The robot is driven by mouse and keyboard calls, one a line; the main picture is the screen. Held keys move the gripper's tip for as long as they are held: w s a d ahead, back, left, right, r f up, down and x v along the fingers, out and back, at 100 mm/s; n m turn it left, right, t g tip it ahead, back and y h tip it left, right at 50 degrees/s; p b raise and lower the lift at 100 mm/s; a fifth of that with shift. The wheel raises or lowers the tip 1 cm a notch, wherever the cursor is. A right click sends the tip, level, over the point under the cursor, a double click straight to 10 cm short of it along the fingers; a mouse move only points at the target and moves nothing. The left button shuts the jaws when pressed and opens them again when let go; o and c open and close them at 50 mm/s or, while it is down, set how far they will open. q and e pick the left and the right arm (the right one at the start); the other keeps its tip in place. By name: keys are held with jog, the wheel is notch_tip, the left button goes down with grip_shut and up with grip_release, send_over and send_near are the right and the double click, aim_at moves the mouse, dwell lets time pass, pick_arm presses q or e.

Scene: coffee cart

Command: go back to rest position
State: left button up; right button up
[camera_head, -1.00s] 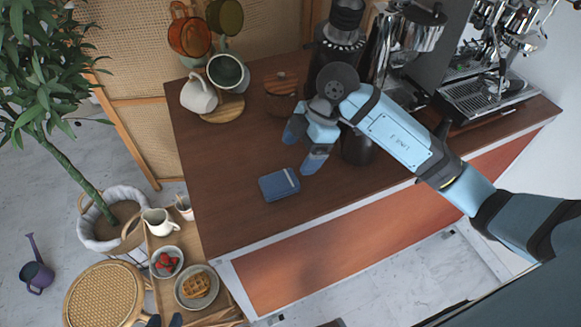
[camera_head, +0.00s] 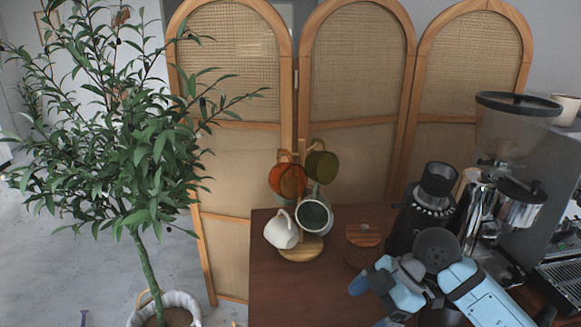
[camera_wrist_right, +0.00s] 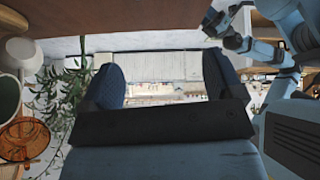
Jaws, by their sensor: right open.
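My right gripper (camera_head: 372,302) is at the lower right of the head view, over the wooden counter (camera_head: 285,295). In the right wrist view its two dark blue fingers (camera_wrist_right: 160,85) stand well apart, with nothing between them. Light blue parts of my other arm show at the upper right of that view; I cannot tell the state of its jaws there. My left gripper does not show in the head view.
A black grinder (camera_head: 432,205) stands close behind my right gripper, with a wood-lidded jar (camera_head: 364,247) to its left. A white mug (camera_head: 281,232) and several other mugs hang on a stand. A potted tree (camera_head: 150,150) and a rattan screen (camera_head: 350,90) stand behind.

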jog(key=s+a+r+n+y, duration=0.2)
jog(key=s+a+r+y, duration=0.1)
jog(key=a+y, duration=0.3)
notch_tip(320, 180, up, 9)
jog(key=m+t+y, duration=0.5)
jog(key=t+y, duration=0.1)
jog(key=t, duration=0.5)
jog(key=s+d+f+m+t+h, duration=0.1)
jog(key=d+f+m+t+h, duration=0.2)
jog(key=d+f+m+h, duration=0.45)
jog(key=d+f+m+t+h, duration=0.2)
jog(key=d+f+m+h, duration=0.3)
jog(key=d+m+h, duration=0.6)
jog(key=s+a+f+n+g, duration=0.2)
jog(key=s+f+g, duration=0.45)
jog(key=s, duration=0.25)
jog(key=s+a+f+n+g, duration=0.2)
jog(key=s+f+g, duration=0.45)
jog(key=s, duration=0.25)
jog(key=w+a+f+t+y+p, duration=0.2)
jog(key=w+a+t+p, duration=0.3)
jog(key=t+p, duration=0.3)
jog(key=a+f+p, duration=0.1)
jog(key=p, duration=0.2)
jog(key=shift+w+n, duration=0.2)
jog(key=shift+n, duration=0.15)
